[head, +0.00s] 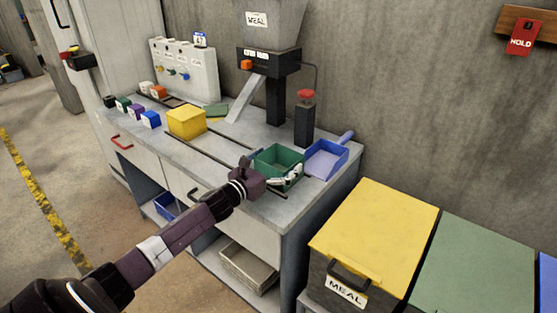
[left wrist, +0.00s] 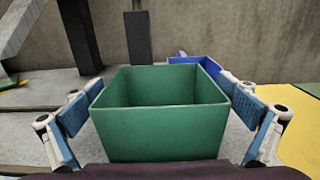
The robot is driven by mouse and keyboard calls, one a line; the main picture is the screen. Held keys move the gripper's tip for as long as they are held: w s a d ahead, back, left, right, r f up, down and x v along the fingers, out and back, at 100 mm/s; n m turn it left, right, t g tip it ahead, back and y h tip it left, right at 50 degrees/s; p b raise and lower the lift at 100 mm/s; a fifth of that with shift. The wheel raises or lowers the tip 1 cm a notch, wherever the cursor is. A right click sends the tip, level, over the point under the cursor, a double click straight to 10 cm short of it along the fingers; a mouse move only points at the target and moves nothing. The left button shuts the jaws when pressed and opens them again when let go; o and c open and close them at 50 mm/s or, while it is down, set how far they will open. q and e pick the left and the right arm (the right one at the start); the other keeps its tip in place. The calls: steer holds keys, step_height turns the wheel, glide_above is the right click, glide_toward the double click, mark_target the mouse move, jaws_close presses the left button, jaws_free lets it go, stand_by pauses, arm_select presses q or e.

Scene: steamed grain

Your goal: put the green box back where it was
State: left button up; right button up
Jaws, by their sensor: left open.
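The green box (head: 283,155) is an open-topped, empty-looking box on the bench top, near its right end. In the left wrist view the green box (left wrist: 160,130) fills the middle, upright. My left gripper (head: 272,172) reaches it from the front. Its fingers are spread, one on each side of the box, as the left wrist view shows (left wrist: 160,108). Whether the fingers touch the walls I cannot tell. A flat green patch (head: 216,110) lies farther back on the bench, behind the yellow box (head: 186,122). My right gripper is out of view.
A blue open container (head: 325,160) stands just right of the green box. Behind are a meal hopper with a chute (head: 245,98) and a dark post with a red top (head: 304,120). Small colored blocks (head: 150,119) stand at the left. Dark rails run along the bench.

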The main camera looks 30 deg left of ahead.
mark_target(268, 168)
arm_select(q)
steer(key=s, duration=0.7)
steer(key=s+b, duration=0.1)
steer(key=s, duration=0.2)
steer(key=shift+s+a, duration=0.25)
steer(key=shift+a, duration=0.15)
steer(key=shift+s+r, duration=0.1)
steer(key=shift+s, duration=0.65)
